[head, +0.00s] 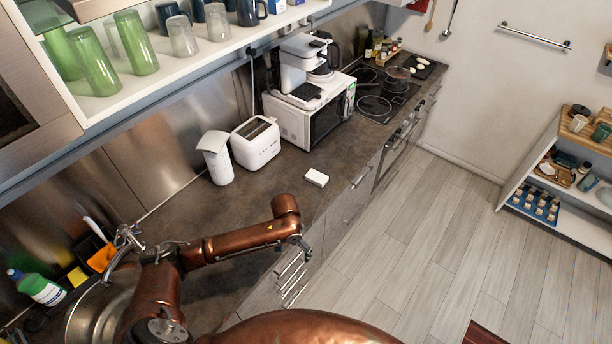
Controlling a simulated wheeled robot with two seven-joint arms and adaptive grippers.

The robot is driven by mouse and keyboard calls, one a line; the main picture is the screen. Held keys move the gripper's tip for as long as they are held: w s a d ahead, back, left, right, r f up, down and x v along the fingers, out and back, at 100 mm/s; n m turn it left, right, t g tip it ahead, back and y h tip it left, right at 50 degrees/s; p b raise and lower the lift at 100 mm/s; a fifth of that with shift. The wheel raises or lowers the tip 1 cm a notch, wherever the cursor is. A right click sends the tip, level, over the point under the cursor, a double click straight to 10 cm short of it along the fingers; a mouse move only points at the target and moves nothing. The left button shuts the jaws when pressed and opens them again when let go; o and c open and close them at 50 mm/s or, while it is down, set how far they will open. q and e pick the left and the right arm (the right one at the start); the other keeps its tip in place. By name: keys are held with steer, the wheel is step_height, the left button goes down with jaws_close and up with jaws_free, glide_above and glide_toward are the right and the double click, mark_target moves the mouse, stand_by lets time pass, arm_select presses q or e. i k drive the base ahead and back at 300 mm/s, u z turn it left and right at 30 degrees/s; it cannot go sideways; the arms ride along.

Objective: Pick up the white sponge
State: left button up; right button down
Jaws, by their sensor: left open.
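A small white block, the white sponge (316,178), lies flat on the dark counter near its front edge, right of the toaster. My left gripper (303,247) hangs at the end of the copper arm, past the counter's front edge by the drawer handles. It is below the sponge in the picture and apart from it. It is open and looks empty. My right gripper is not in the head view.
A white toaster (256,143) and a white canister (216,160) stand behind the sponge. A microwave (308,115) with a coffee machine on top is farther back. A sink (95,306) and a green bottle (38,287) are at left. The counter around the sponge is clear.

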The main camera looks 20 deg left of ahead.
mark_target(315, 177)
steer(key=u, duration=0.05)
steer(key=i, duration=1.4)
steer(key=z, duration=0.05)
